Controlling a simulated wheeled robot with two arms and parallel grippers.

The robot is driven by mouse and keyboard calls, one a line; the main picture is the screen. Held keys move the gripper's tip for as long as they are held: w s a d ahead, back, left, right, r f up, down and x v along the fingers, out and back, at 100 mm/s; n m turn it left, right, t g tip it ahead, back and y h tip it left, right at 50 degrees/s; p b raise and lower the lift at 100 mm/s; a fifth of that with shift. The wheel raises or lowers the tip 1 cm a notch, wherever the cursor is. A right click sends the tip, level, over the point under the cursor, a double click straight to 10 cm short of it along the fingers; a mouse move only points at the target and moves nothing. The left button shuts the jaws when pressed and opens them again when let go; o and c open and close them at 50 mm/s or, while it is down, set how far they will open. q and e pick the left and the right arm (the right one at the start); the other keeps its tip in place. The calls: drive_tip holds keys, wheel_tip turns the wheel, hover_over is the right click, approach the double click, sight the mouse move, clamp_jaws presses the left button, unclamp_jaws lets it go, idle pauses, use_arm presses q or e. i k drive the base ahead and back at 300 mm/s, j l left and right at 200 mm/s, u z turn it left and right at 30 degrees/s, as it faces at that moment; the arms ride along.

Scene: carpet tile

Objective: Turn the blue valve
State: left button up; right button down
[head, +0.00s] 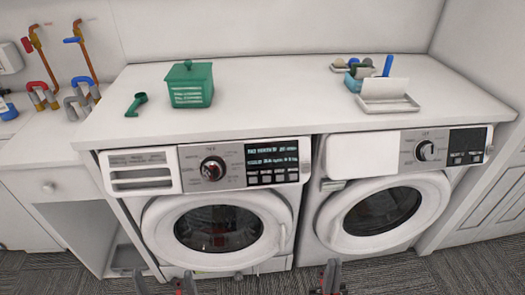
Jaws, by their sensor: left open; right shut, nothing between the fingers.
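A blue valve handle (72,40) sits on an orange-brown pipe against the back wall at the far upper left. Beside it, further left, is a red valve handle (26,44) on a similar pipe. My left gripper (163,284) shows at the bottom edge, open and empty, in front of the left washing machine. My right gripper (330,278) is at the bottom edge near the middle, shut and empty. Both grippers are low and far from the blue valve, and are partly cut off by the frame edge.
A white countertop (290,95) runs above two front-loading machines, the left (215,225) and the right (380,205). It carries a green box (189,86), a green scoop (136,104) and a white tray (388,104). A lower counter (45,145) with bent pipes stands below the valves.

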sight(70, 40)
drive_tip(key=i+j+u, duration=0.15)
drive_tip(key=j+u, duration=0.25)
drive_tip(key=i+j+u, duration=0.25)
drive_tip(key=j+u, duration=0.15)
drive_tip(key=i+j+u, duration=0.25)
drive_tip(key=u, duration=0.15)
drive_tip(key=i+j+u, duration=0.4)
drive_tip(key=k+l, duration=0.05)
drive_tip(key=k, duration=0.05)
